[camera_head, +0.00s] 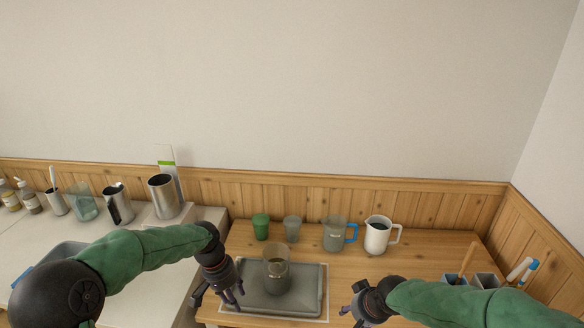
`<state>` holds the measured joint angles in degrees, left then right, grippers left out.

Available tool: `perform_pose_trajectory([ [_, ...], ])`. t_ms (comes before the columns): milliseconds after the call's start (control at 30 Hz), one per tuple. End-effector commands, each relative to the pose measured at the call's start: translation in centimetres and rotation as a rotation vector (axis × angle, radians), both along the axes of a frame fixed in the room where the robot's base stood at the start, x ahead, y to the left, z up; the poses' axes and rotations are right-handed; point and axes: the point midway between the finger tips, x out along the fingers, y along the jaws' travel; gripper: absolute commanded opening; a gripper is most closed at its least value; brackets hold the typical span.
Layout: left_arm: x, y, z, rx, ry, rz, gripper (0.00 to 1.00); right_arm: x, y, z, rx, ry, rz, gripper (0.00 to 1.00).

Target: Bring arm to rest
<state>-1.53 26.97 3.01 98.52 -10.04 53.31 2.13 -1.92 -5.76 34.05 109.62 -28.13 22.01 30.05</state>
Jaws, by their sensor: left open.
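My left arm comes in from the left, and its gripper (218,296) is open and empty at the left edge of the grey tray (305,301). A clear jar (276,270) with dark contents stands on the tray, just right of the left gripper and apart from it. My right arm comes in from the right, and its gripper (352,307) hangs near the tray's right edge. The right fingers are small and dark here, and I cannot tell how far apart they are.
Along the back of the wooden table stand a green cup (261,227), a grey cup (292,229), a blue-handled measuring jug (336,233) and a white pitcher (378,236). Metal vessels (164,197) stand on the white counter (140,222) at left. Holders with tools (486,280) stand at right.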

Motion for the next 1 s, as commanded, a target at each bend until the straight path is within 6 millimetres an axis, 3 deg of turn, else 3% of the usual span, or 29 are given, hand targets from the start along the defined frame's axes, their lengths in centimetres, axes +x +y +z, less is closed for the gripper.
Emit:
perform_pose_trajectory([
  [367,-1.7,-1.4,-6.4,-0.037,0.011,0.021,0.45,-1.4,1.7,-5.0,0.051,0.065,0.032,0.49],
  [533,-3.6,-2.5,-10.9,-0.065,0.016,0.044,0.45,-2.9,2.9,-8.6,0.089,0.11,0.047,0.49],
  [800,-9.7,-4.6,-19.7,-0.116,0.026,0.12,0.45,-7.4,5.1,-16.4,0.162,0.208,0.05,0.49],
  [1000,-15.5,-5.7,-24.4,-0.138,0.033,0.192,0.45,-11.8,6.2,-21.5,0.193,0.277,0.031,0.49],
])
